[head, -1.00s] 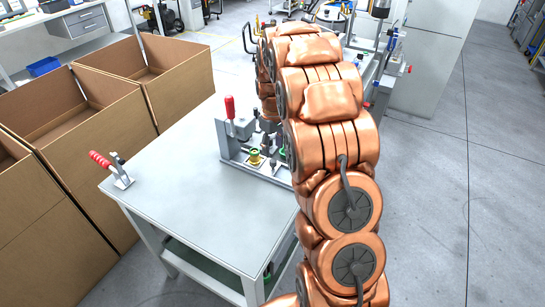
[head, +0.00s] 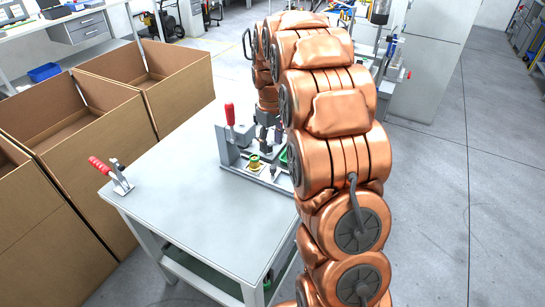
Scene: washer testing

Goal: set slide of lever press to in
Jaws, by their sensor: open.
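A grey metal fixture (head: 228,150) stands on the table, with a red-handled clamp (head: 229,114) upright at its left and a yellow-green round part (head: 254,162) at its front. Another upright device with blue and red parts (head: 391,72) shows behind my arm at the back right. I cannot tell for sure which is the lever press, and no slide position can be made out. My gripper (head: 266,133) is small and dark, pointing down at the fixture's back side. It is open, and nothing shows held in it. Whether it touches the fixture is unclear. My arm hides the fixture's right part.
The grey table (head: 185,190) has clear room at its front and left. A red-handled toggle clamp (head: 112,175) sits at its left edge. Open cardboard boxes (head: 85,120) stand along the left. A pale cabinet (head: 432,65) stands at the back right.

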